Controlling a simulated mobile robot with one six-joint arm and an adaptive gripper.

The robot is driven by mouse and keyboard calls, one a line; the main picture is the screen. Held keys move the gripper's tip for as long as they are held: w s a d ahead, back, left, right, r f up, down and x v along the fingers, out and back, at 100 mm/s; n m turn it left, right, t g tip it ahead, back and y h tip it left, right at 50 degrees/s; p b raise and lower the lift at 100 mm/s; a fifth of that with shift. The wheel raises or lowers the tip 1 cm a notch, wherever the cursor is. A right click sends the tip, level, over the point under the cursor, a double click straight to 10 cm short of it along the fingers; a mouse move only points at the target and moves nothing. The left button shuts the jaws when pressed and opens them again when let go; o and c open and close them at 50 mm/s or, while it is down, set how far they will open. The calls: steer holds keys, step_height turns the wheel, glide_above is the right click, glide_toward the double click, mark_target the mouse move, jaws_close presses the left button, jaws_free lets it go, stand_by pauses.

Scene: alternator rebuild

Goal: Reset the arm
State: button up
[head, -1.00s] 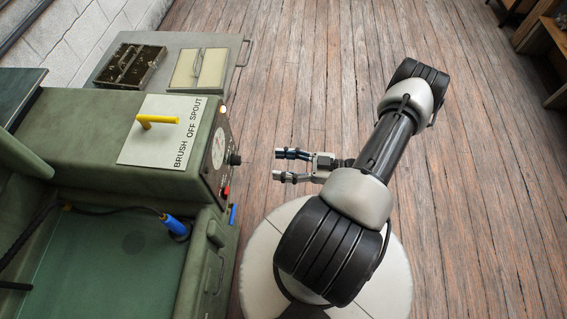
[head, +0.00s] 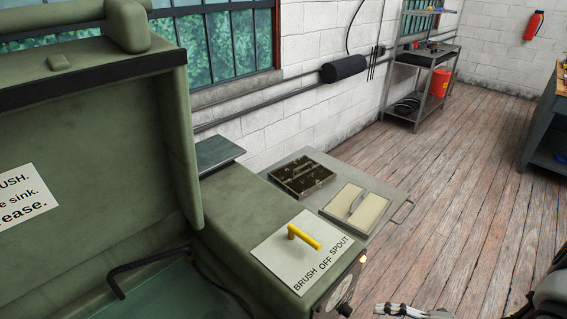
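My gripper (head: 392,309) shows at the bottom edge of the head view, to the right of the green parts washer (head: 235,215). Only part of its fingers is in the picture, cut off by the lower edge. A gap between the fingertips is too small and cropped to judge, and I see nothing held. A dark part of my arm shows at the bottom right corner.
The washer's yellow lever (head: 304,238) sits on its label plate (head: 285,262). Beyond stands a grey cart (head: 377,171) with a dark divided tray (head: 302,190) and a cream tray (head: 372,212). A shelf unit (head: 400,83) holds a red bucket (head: 441,82). Wooden floor (head: 455,165) at right is open.

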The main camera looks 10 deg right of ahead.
steer(key=s+a+r+m+h, duration=0.2)
steer(key=a+r+m+h, duration=0.2)
steer(key=r+m, duration=0.3)
steer(key=s+a+r+m+g+h, duration=0.1)
steer(key=a+r+m+h, duration=0.4)
steer(key=r, duration=0.5)
steer(key=s+a+r+m+g+h, duration=0.1)
steer(key=s+a+r+m+h, duration=0.2)
steer(key=r+m, duration=0.5)
steer(key=shift+s+a+r+m+h, duration=0.15)
steer(key=shift+s+a+m+h, duration=0.15)
steer(key=shift+a+m+h, duration=0.7)
